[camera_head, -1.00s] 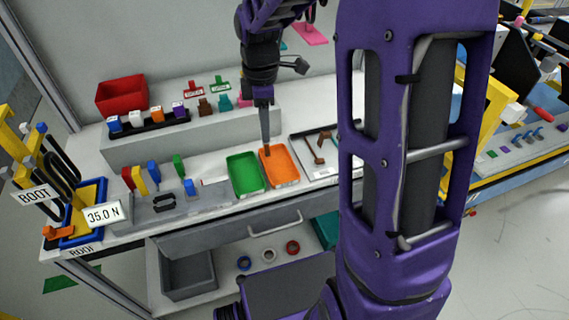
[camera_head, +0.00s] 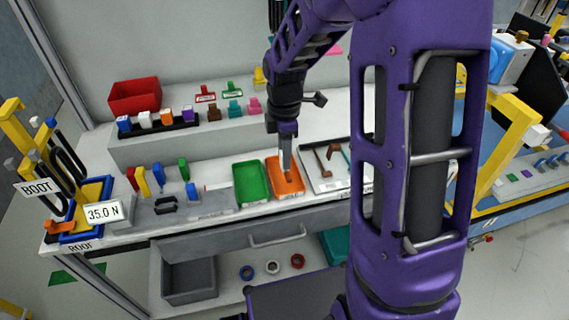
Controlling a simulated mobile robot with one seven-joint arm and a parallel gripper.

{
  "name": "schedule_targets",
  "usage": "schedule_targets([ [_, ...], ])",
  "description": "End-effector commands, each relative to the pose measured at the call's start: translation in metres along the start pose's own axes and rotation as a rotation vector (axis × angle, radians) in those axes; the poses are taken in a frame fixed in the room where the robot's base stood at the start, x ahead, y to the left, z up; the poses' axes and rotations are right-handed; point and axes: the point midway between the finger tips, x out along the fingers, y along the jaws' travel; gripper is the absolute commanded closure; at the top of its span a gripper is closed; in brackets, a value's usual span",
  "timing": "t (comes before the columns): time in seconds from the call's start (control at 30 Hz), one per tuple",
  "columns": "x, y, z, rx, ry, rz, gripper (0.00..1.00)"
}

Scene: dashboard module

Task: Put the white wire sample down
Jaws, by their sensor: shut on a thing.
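My gripper (camera_head: 287,173) points down at the orange tray (camera_head: 274,163), its tips inside the tray outline and low over the tray floor. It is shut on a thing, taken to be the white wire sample. The sample itself is too small and hidden at the tips to make out. I cannot tell whether it touches the tray floor.
A green tray (camera_head: 241,201) is just left of the orange one. Coloured blocks (camera_head: 183,168) stand on the left of the bench. A raised shelf (camera_head: 122,147) with small parts runs behind. My arm hides the right side.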

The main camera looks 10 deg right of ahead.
Motion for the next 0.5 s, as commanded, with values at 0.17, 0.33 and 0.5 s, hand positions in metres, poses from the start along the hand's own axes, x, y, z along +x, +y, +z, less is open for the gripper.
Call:
schedule_targets([
  [0.17, 0.028, -0.001, -0.001, 0.0, 0.001, -0.003, 1.0],
  [0.33, 0.029, 0.0, 0.0, 0.001, 0.0, -0.001, 1.0],
  [0.5, 0.031, 0.0, 0.0, 0.001, 0.001, -0.001, 1.0],
])
